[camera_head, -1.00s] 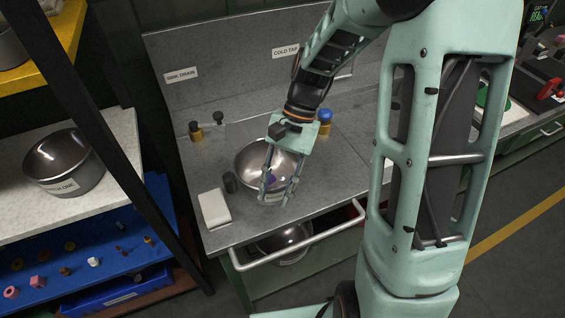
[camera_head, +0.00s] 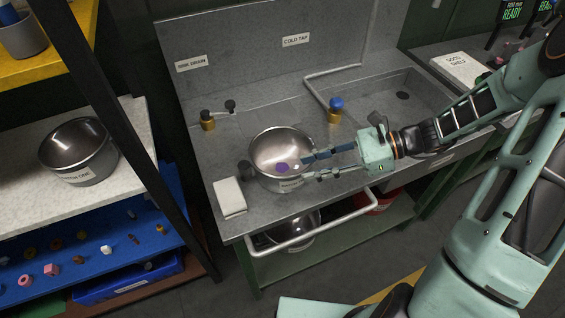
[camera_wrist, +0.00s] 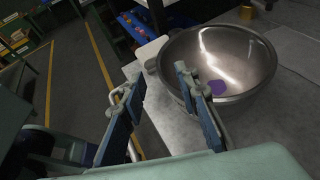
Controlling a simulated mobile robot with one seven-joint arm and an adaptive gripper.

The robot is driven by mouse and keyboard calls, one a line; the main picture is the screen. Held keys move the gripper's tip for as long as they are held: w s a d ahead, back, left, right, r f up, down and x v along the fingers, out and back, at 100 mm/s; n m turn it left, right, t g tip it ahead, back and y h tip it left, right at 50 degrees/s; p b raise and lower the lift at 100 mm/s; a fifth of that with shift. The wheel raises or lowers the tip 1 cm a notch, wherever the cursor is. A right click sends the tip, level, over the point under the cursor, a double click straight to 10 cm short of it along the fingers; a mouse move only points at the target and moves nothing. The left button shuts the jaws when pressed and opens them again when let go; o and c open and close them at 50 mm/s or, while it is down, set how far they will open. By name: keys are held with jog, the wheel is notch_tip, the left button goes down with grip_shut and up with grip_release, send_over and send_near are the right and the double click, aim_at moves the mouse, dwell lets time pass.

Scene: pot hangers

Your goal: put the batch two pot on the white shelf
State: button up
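A steel pot (camera_head: 277,148) stands upright on the sink counter, with a purple patch inside and a front label I cannot read. It fills the upper right of the wrist view (camera_wrist: 245,60). My gripper (camera_head: 305,167) is open and comes in from the right at the pot's right rim. In the wrist view, one finger overlaps the rim and the other is outside the pot; contact is unclear. The white shelf (camera_head: 30,195) at left bears another steel pot (camera_head: 78,150), its label partly readable as "ONE". A third steel pot (camera_head: 290,235) sits below the counter, partly hidden.
A white block (camera_head: 229,197) and a dark knob-like piece (camera_head: 245,170) are left of the counter pot. A dark post (camera_head: 120,130) stands between shelf and counter. A rail (camera_head: 310,238) runs along the counter front. The white shelf has bare room at its front.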

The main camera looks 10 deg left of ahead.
aim_at(282, 176)
jog(key=x, duration=0.5)
jog(key=p+x, duration=0.1)
jog(key=x, duration=0.1)
jog(key=shift+f, duration=0.35)
jog(key=shift+c, duration=0.6)
grip_shut()
